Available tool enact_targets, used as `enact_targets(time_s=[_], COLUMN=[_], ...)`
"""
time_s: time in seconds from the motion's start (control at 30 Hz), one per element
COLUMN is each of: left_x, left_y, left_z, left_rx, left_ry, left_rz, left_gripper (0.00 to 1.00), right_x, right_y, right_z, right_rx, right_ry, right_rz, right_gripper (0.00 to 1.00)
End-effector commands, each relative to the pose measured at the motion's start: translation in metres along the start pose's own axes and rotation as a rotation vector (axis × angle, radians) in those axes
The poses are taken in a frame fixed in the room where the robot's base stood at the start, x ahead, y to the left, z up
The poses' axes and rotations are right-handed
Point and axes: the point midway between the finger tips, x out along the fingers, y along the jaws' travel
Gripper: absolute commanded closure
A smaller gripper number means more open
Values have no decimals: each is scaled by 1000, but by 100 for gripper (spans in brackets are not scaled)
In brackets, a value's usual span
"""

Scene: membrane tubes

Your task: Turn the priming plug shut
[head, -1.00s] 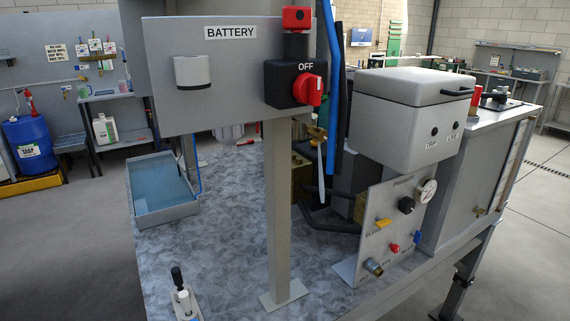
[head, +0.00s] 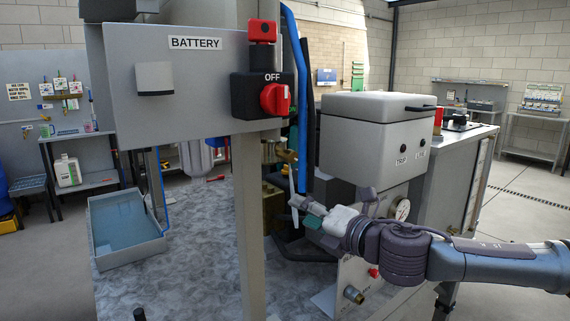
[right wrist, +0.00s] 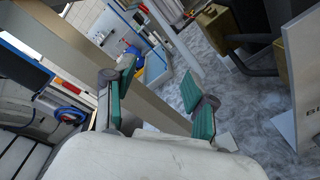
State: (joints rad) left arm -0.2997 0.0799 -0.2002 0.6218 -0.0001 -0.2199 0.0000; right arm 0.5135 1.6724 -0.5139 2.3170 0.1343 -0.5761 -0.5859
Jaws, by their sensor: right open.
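I cannot clearly make out a priming plug. A brass fitting with a pale lever (head: 292,178) stands behind the grey post in the head view, above a brass block (head: 271,208). My right gripper (head: 306,211) reaches in from the right, its green-padded fingers close in front of the lever in that picture; I cannot tell if they touch. In the right wrist view my right gripper (right wrist: 160,95) is open, with nothing between its fingers. The upright control panel (head: 343,272), with a brass outlet (head: 353,294) and a red knob (head: 374,272), is partly hidden by my right arm.
A grey post (head: 248,200) carries the battery panel (head: 190,75) with a red switch (head: 274,98) at OFF. A blue water tray (head: 125,228) lies at the left. The bench top (head: 190,270) is open between tray and post.

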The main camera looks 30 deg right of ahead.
Motion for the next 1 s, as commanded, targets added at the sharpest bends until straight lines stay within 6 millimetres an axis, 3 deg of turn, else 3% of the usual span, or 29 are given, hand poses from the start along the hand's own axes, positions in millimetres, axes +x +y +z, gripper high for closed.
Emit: enact_targets(time_s=[0.03,0.1,0.2,0.4,0.67,1.0], left_x=[4,7,9,9,-9,-47], left_y=[0,0,0,0,0,-1], left_z=[0,1,1,2,0,-3], left_rx=[0,0,0,0,0,0], left_ry=[0,0,-1,-2,-2,-3], left_rz=[0,0,0,0,0,0], left_gripper=[33,33,33,33,33,33], right_x=[-12,-27,-46,-61,-34,8], right_y=[13,27,42,53,56,62], right_z=[19,38,56,71,75,81], right_rx=[-97,-203,-311,-395,-389,-387], right_ry=[-22,-43,-67,-86,-83,-89], right_rz=[16,28,36,37,36,40], right_gripper=[45,45,45,45,45,45])
